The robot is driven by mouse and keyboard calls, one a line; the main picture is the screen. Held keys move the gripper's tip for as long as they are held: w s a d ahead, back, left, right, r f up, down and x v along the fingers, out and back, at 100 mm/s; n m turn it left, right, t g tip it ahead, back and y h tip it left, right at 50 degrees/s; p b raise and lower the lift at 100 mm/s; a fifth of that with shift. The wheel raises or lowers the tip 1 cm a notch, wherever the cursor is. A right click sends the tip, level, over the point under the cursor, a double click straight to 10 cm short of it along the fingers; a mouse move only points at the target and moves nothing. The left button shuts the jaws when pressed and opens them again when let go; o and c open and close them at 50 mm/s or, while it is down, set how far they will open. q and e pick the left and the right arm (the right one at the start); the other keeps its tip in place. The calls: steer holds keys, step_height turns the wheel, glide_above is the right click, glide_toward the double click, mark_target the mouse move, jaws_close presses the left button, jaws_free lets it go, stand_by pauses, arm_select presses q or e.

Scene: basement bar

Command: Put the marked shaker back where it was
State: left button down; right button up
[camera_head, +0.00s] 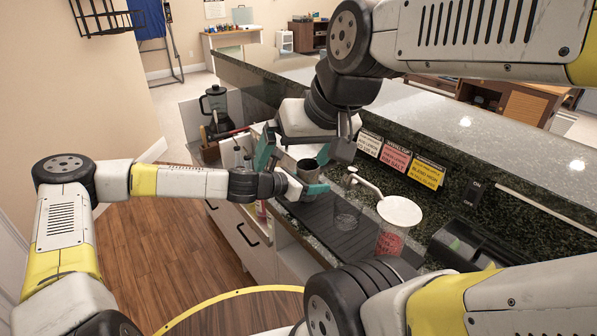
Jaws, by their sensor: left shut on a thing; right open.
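A grey metal shaker cup (307,168) is over the dark bar mat at the counter's near edge; I see no mark on it. My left gripper (304,188), the lower one, has its teal fingers shut around the shaker's lower part. The shaker looks upright. I cannot tell whether its base touches the mat. My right gripper (293,154) is above and behind the shaker, pointing down, with its teal fingers wide apart and empty. Its near arm links hide part of the counter.
A clear glass (347,214) and a glass with red contents (390,240) stand right of the shaker on the black mat (338,238). A blender (215,106) stands at the left end.

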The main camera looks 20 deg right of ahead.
arm_select(q)
steer(key=c, duration=0.6)
jaws_free()
steer(key=shift+o, duration=0.2)
